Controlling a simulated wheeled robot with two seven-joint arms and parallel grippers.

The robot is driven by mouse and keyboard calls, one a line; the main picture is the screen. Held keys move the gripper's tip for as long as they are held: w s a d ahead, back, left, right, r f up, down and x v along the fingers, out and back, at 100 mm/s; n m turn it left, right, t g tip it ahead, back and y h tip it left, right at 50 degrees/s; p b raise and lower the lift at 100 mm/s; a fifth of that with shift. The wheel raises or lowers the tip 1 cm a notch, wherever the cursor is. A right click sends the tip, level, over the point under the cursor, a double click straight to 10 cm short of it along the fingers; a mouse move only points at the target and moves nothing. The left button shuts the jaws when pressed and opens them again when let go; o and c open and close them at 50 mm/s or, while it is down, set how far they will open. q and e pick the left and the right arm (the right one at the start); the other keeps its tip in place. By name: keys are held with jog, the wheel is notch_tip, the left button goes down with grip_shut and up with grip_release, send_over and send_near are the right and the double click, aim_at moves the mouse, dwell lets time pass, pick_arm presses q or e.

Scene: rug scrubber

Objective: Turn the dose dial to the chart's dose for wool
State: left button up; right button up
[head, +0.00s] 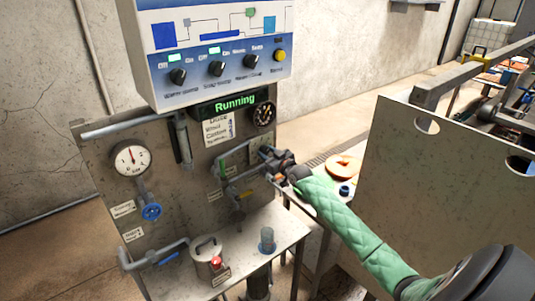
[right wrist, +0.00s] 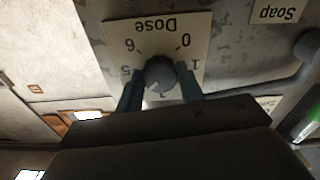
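The dose dial (right wrist: 160,74) is a dark round knob on a pale plate (right wrist: 125,32) marked Dose, upside down in the right wrist view. The figures 0, 1, 5 and 6 show; the lower ones are mostly hidden. A light mark on the knob seems to point down-left, between 5 and the bottom. My right gripper (right wrist: 160,88) has one finger on each side of the knob, apparently touching it. In the head view my right gripper (head: 268,158) covers most of the dial. The dose chart (head: 218,130) hangs left of it; its figures are too small to read. My left gripper is out of view.
Pipes (head: 232,155) run close left of my right gripper. A Soap label (right wrist: 277,11) is near the dial. A large panel (head: 450,180) stands right of my arm.

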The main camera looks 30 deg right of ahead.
jog(key=shift+f+m+b, duration=0.1)
jog(key=shift+m+b, duration=0.2)
jog(key=shift+m, duration=1.2)
jog(key=o, duration=1)
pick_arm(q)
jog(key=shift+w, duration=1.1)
